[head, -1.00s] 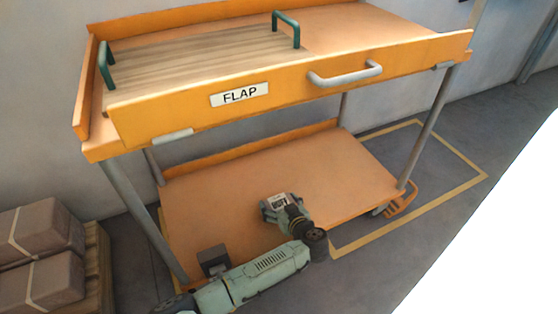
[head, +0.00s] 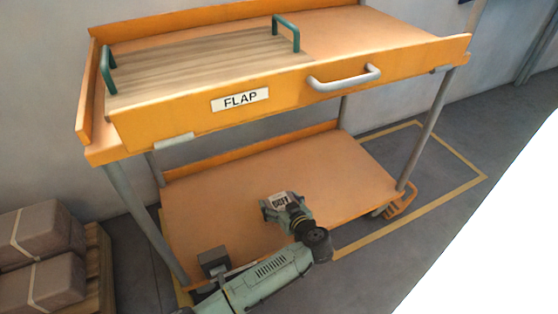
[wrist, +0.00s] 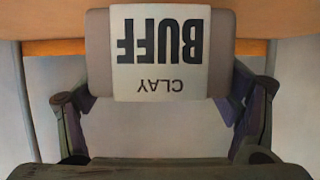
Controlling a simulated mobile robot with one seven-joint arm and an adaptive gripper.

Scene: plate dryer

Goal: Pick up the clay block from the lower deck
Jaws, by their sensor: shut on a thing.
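The clay block (wrist: 170,85) is grey-brown with a pale label reading BUFF CLAY, upside down in the wrist view. It fills the upper middle there, between the two fingers of my gripper (wrist: 163,100), which is shut on it. In the head view the block (head: 279,200) shows small over the middle of the orange lower deck (head: 220,205), with my gripper (head: 293,210) at it. I cannot tell whether the block touches the deck or is just clear of it. My arm partly hides the deck's front edge.
The upper deck has an orange flap (head: 290,95) with a grey handle and a wooden board (head: 200,60) with green handles. A dark grey block (head: 212,261) is at the lower deck's front left. Wrapped blocks (head: 45,260) stand on a pallet at left.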

